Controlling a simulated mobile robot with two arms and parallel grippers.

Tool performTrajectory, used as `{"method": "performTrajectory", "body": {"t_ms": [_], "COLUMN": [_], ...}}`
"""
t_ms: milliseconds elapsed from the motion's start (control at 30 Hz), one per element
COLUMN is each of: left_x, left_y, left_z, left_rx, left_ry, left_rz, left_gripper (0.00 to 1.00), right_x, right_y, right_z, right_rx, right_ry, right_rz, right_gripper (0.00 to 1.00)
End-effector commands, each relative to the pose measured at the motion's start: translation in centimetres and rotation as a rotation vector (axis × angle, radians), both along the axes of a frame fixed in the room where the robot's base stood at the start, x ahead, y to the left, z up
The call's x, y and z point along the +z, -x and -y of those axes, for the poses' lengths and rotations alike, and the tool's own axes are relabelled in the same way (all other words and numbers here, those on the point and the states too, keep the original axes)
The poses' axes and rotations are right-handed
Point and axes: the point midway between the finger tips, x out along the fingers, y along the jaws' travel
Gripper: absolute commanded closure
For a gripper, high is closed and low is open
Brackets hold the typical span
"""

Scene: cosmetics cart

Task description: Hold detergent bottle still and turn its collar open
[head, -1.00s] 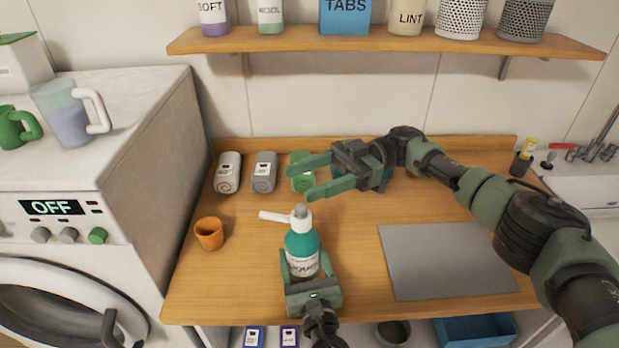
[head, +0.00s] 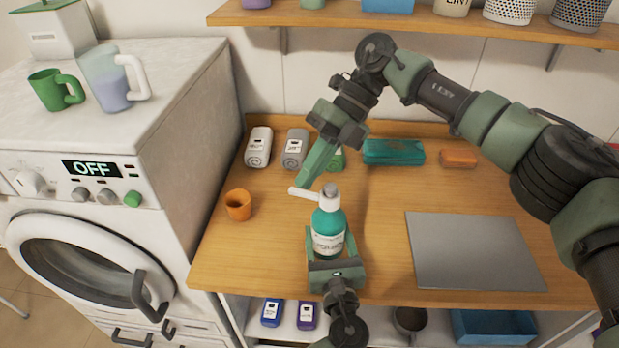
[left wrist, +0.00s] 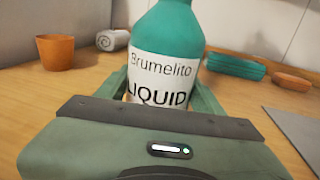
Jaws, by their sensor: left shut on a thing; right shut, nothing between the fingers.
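The teal detergent bottle (head: 328,228) stands upright near the front of the wooden counter, with a white collar (head: 330,201) and a spout (head: 304,194) pointing left. My left gripper (head: 331,248) is shut around the bottle's lower body from the front. The left wrist view shows the bottle's "Brumelito LIQUID" label (left wrist: 162,80) between the fingers. My right gripper (head: 304,182) is shut and empty, slanting down with its tips just behind the spout. I cannot tell whether the tips touch the spout.
An orange cup (head: 238,205) stands to the left. A grey mat (head: 472,250) covers the right side. A washing machine (head: 110,215) borders the counter's left. A shelf (head: 420,22) hangs above.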

Motion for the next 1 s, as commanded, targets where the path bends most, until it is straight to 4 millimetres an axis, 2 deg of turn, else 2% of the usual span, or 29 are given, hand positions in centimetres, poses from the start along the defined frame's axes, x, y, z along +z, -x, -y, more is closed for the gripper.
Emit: {"method": "performTrajectory", "body": {"t_ms": [33,300,500,600,800,1000], "left_x": [0.0,0.0,0.0,0.0,0.0,0.0], "left_y": [0.0,0.0,0.0,0.0,0.0,0.0], "left_z": [-0.1,-0.1,0.0,0.0,0.0,0.0], "left_rx": [0.001,0.001,0.001,0.0,0.0,0.0], "left_ry": [0.0,0.0,0.0,0.0,0.0,0.0], "left_rz": [0.0,0.0,0.0,0.0,0.0,0.0], "left_gripper": [1.0,1.0,1.0,1.0,1.0,1.0], "right_x": [0.4,-0.1,1.0,1.9,3.4,3.5], "right_y": [-0.3,-1.3,-2.8,-3.5,-4.6,-5.1], "right_z": [-0.4,0.0,0.1,0.1,-0.1,-0.2], "right_rx": [0.122,0.856,1.452,1.726,2.109,2.237], "right_ry": [0.003,0.01,0.058,0.092,0.151,0.17], "right_rz": [0.137,0.612,0.841,0.902,0.931,0.923], "right_gripper": [1.0,1.0,1.0,1.0,1.0,1.0]}}
